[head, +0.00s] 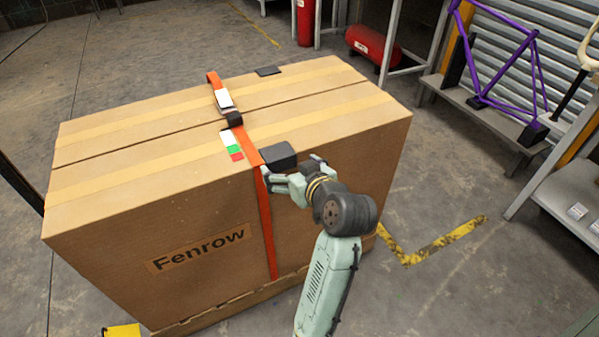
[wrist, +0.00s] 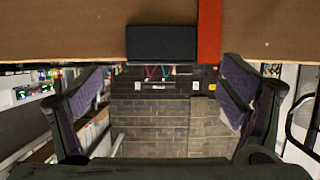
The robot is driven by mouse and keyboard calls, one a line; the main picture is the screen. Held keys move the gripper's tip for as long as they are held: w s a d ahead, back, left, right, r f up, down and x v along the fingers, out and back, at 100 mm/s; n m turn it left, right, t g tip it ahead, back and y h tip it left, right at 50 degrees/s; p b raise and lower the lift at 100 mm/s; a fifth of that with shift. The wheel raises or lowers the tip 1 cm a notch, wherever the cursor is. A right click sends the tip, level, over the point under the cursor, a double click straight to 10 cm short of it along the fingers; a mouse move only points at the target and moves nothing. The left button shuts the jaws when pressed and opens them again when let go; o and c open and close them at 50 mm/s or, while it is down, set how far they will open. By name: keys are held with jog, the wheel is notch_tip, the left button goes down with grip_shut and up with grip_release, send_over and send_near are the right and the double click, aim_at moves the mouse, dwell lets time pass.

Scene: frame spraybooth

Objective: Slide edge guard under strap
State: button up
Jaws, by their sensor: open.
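A large cardboard box (head: 150,195) marked "Fenrow" stands on the floor with an orange strap (head: 264,215) over its top and down its near face. A black edge guard (head: 278,155) sits on the near top edge, just right of the strap. In the wrist view the guard (wrist: 162,43) lies directly left of the strap (wrist: 209,30), their edges touching or nearly so; no overlap shows. My gripper (head: 292,168) is open and empty at the near edge, close in front of the guard. In the wrist view its fingers (wrist: 163,85) are spread wide, below the guard.
A dark buckle (head: 232,117) and a white-green-red label (head: 232,145) are on the box top. A second black piece (head: 268,71) lies at the far top edge, right of the strap. A purple bicycle frame (head: 515,65) stands on a rack at right.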

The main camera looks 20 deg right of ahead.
aim_at(258, 167)
jog(key=shift+x, duration=1.85)
jog(key=shift+c, duration=0.4)
jog(key=c, duration=1)
jog(key=o, duration=0.5)
jog(key=shift+c, duration=0.2)
jog(key=c, duration=0.3)
jog(key=shift+s+a+p, duration=0.1)
jog(key=shift+a+p, duration=0.25)
jog(key=shift+a, duration=2.6)
jog(key=shift+c, duration=0.3)
